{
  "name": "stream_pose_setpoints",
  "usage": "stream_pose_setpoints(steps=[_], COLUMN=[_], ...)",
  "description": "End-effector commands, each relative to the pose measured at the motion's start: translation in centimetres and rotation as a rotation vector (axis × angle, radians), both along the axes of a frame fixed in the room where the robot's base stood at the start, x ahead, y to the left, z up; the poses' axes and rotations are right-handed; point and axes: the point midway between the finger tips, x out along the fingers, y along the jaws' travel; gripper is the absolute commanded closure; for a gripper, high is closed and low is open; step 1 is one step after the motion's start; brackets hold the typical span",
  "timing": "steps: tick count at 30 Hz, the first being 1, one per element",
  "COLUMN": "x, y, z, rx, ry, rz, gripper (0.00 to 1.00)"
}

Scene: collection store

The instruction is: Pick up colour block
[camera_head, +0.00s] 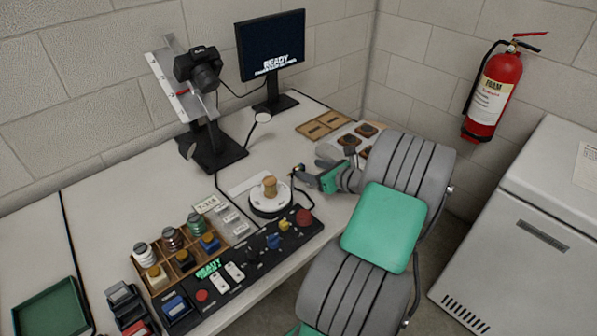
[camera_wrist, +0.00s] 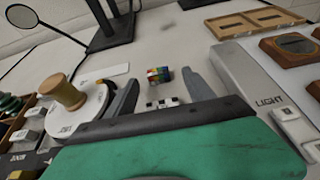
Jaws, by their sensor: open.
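The colour block (camera_wrist: 159,75) is a small cube with multicoloured patches. In the wrist view it stands on the white bench, just beyond the fingertips and roughly midway between them. My gripper (camera_wrist: 163,90) is open, with one finger on either side and nothing between them touching the block. In the head view my gripper (camera_head: 308,180) is low over the bench, right of the round white turntable (camera_head: 271,204).
A wooden spool (camera_wrist: 64,92) stands on the turntable, close left of my gripper. A grey box marked LIGHT (camera_wrist: 262,88) is close on the right. Wooden trays (camera_head: 323,125) lie behind. A camera stand (camera_head: 210,145) and monitor (camera_head: 270,45) are at the back. A control panel (camera_head: 255,262) is in front.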

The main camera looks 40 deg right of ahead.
Motion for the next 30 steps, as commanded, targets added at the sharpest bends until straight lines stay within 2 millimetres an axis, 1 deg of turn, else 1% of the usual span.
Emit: stream_pose_setpoints(steps=[1, 3, 6, 9, 12, 17, 30], x=[0.9, 2.0, 3.8, 5.1, 5.6, 5.5, 5.4], y=[0.4, 0.6, 0.6, 0.6, 0.5, 0.4, 0.3], z=[-0.4, -0.8, -1.6, -2.2, -2.3, -2.2, -2.2], rx=[0.0, 0.0, 0.001, 0.001, 0.0, 0.0, 0.0], ry=[0.0, 0.0, 0.0, 0.0, 0.0, 0.0, 0.0], rz=[0.009, 0.013, 0.015, 0.012, 0.01, 0.008, 0.005], gripper=[0.38, 0.38, 0.38, 0.38, 0.38, 0.38, 0.74])
